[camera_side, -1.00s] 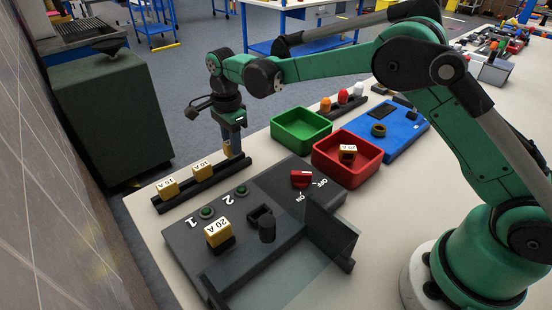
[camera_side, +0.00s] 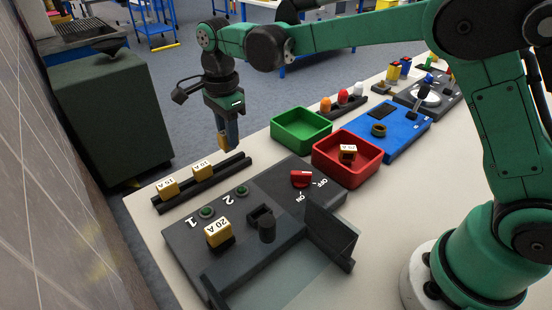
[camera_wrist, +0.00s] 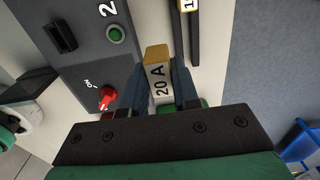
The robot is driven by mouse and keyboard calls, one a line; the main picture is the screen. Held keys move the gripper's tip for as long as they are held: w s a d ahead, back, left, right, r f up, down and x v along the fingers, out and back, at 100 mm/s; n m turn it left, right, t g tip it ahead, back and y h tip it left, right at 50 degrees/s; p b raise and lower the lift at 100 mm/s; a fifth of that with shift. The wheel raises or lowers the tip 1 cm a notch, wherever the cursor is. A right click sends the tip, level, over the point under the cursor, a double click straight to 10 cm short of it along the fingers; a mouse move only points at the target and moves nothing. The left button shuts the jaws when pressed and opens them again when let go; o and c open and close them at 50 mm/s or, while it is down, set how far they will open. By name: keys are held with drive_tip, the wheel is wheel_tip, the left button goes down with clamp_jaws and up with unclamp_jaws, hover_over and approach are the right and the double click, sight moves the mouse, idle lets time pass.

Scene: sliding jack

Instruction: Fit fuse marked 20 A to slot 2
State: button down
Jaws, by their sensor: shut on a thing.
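My gripper (camera_side: 226,142) is shut on a yellow fuse (camera_side: 221,139), held above the dark rack at the far edge. In the wrist view the held fuse (camera_wrist: 158,75) reads 20 A, between the fingers (camera_wrist: 160,88). The dark fuse panel (camera_side: 180,240) has slots 1 and 2. Slot 1 holds a yellow fuse marked 20 A (camera_side: 217,232). Slot 2 (camera_side: 262,213) is empty, a dark raised socket; it also shows in the wrist view (camera_wrist: 60,33).
The rack (camera_side: 230,164) holds two yellow fuses (camera_side: 167,187) at its left. A red switch (camera_side: 300,179) and an upright dark plate (camera_side: 330,235) stand on the panel's right. A red tray (camera_side: 330,168) holds another fuse (camera_side: 348,152); a green tray (camera_side: 300,125) is beside it.

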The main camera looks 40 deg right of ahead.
drive_tip(key=s+a+r, duration=0.1)
drive_tip(key=s, duration=0.5)
drive_tip(key=s+a+r, duration=0.2)
drive_tip(key=s, duration=0.4)
drive_tip(key=shift+s+a+r, duration=0.15)
drive_tip(key=shift+s+r, duration=0.15)
drive_tip(key=shift+s, duration=0.05)
drive_tip(key=shift+f, duration=0.1)
drive_tip(key=shift+f, duration=2.85)
drive_tip(key=shift+f, duration=0.9)
drive_tip(key=shift+r, duration=0.65)
drive_tip(key=shift+f, duration=0.85)
drive_tip(key=c, duration=0.6)
unclamp_jaws()
